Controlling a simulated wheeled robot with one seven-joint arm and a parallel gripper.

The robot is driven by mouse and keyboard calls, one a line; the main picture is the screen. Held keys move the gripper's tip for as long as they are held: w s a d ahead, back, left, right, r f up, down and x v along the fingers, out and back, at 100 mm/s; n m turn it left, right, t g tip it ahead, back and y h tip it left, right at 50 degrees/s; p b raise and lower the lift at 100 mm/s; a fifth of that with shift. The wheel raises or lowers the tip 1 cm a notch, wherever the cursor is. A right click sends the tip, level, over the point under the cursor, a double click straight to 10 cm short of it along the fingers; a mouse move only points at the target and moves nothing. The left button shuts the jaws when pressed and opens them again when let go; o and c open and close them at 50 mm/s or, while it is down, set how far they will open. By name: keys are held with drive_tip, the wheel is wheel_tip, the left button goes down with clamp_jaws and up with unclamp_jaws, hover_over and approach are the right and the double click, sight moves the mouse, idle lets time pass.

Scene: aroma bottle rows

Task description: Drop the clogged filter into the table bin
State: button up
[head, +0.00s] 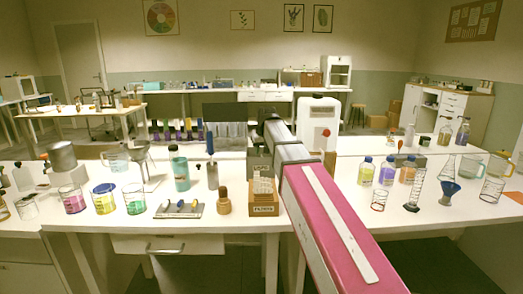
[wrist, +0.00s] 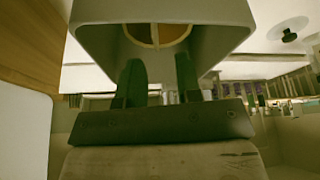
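In the wrist view my gripper (wrist: 159,64) shows two dark green fingers with a clear gap between them and nothing in the gap. Beyond the fingertips is a pale hollow housing (wrist: 95,38). Inside it a round brown disc (wrist: 173,34) with a pale rim and bar shows partly; it may be the clogged filter, apart from the fingers. In the head view my pink and grey arm reaches toward the back and hides the gripper. A dark grey open box (head: 258,163) behind the filter carton may be the table bin; I cannot tell.
A brown carton marked for filters (head: 264,207) stands left of my arm. Near it are a wooden-topped bottle (head: 225,203), a teal bottle (head: 180,170) and a small tray (head: 166,212). Bottles and glassware crowd the right.

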drive_tip(key=v, duration=1)
drive_tip(key=shift+r, duration=0.4)
drive_tip(key=shift+s, duration=0.2)
